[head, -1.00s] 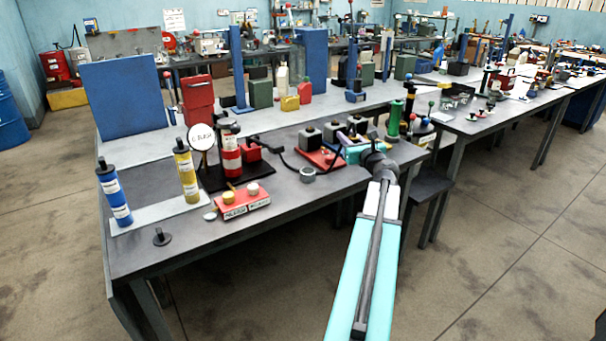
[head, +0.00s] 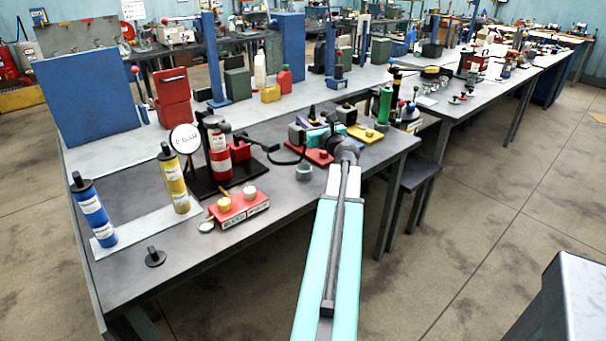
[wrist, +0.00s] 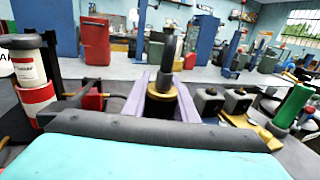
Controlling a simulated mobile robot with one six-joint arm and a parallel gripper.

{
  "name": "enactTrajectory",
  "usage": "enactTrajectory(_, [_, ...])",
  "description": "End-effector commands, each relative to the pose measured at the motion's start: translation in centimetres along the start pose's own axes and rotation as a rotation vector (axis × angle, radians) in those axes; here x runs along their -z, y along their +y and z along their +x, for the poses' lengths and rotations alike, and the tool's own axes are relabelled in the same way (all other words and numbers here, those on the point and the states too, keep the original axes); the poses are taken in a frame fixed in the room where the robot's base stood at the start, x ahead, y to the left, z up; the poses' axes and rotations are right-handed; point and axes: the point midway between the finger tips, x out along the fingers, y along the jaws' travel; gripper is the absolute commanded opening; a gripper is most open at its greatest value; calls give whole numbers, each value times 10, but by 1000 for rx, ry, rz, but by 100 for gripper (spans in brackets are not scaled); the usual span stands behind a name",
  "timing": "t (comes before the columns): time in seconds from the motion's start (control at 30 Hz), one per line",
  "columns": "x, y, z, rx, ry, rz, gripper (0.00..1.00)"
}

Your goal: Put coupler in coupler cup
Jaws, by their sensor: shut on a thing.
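My gripper (head: 344,150) reaches over the front of the near bench in the head view. In the wrist view its two pale lilac fingers (wrist: 164,80) are shut on a dark grey upright piece with a brass-coloured collar, which looks like the coupler (wrist: 166,60). In the head view the gripper's own end hides most of it. A small round grey cup (head: 303,172), probably the coupler cup, stands on the bench just left of the gripper. I cannot make it out in the wrist view.
A red plate (head: 318,157) and a yellow block (head: 366,134) lie behind the gripper. A red-and-white cylinder (head: 219,157) stands left with a gauge (head: 186,138). A red two-knob box (head: 238,208) is nearer. A green bottle (head: 385,106) stands right. The bench front is mostly clear.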

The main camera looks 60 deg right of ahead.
Motion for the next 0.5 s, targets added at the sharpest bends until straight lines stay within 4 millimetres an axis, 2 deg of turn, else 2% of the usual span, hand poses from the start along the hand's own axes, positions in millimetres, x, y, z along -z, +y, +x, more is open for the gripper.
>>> enactTrajectory(0.3, [0,-15,-6,18,0,0,0])
enactTrajectory(0.5, [2,-16,-9,19,2,0,0])
